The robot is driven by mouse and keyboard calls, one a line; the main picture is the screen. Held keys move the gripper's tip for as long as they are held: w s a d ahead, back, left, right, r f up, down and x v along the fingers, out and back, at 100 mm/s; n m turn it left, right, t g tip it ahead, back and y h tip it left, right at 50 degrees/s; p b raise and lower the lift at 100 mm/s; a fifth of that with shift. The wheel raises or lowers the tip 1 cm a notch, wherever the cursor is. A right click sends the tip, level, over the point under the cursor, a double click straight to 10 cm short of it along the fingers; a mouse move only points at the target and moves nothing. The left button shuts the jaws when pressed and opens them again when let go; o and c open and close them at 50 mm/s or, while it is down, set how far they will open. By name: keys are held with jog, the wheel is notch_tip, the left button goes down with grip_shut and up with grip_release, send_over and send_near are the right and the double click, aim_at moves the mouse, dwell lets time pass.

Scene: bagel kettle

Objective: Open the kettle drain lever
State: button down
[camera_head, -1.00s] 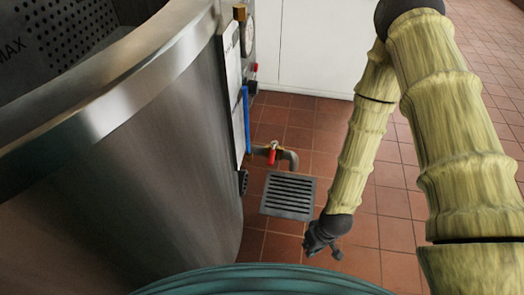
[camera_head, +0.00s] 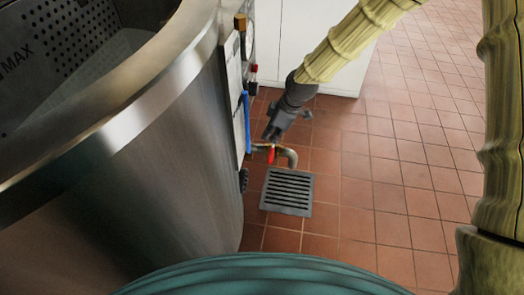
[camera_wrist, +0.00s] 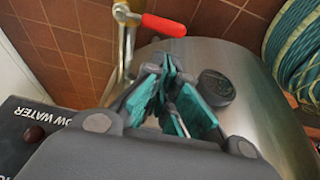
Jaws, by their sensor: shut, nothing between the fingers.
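The drain lever (camera_head: 271,155) is a small red handle on the drain valve low on the kettle's (camera_head: 150,170) right side. It also shows in the wrist view as a red handle (camera_wrist: 163,25) at the top, pointing right from the brass and metal valve (camera_wrist: 126,14). My gripper (camera_head: 270,137) is shut and empty, just above and behind the lever in the head view. In the wrist view my gripper's teal fingers (camera_wrist: 175,82) lie below the lever in the picture. I see no clear contact between them.
A curved drain pipe (camera_head: 290,156) leaves the valve above a floor grate (camera_head: 288,192). The kettle's control panel (camera_head: 236,80) with a blue strip is close on the left. A white cabinet (camera_head: 312,50) stands behind. Tiled floor (camera_head: 400,200) to the right is clear.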

aim_at(272, 151)
jog(key=b+x, duration=0.4)
jog(key=x, duration=0.6)
jog(key=shift+s+d+p, duration=0.1)
jog(key=shift+s+p, duration=0.05)
jog(key=shift+p, duration=0.25)
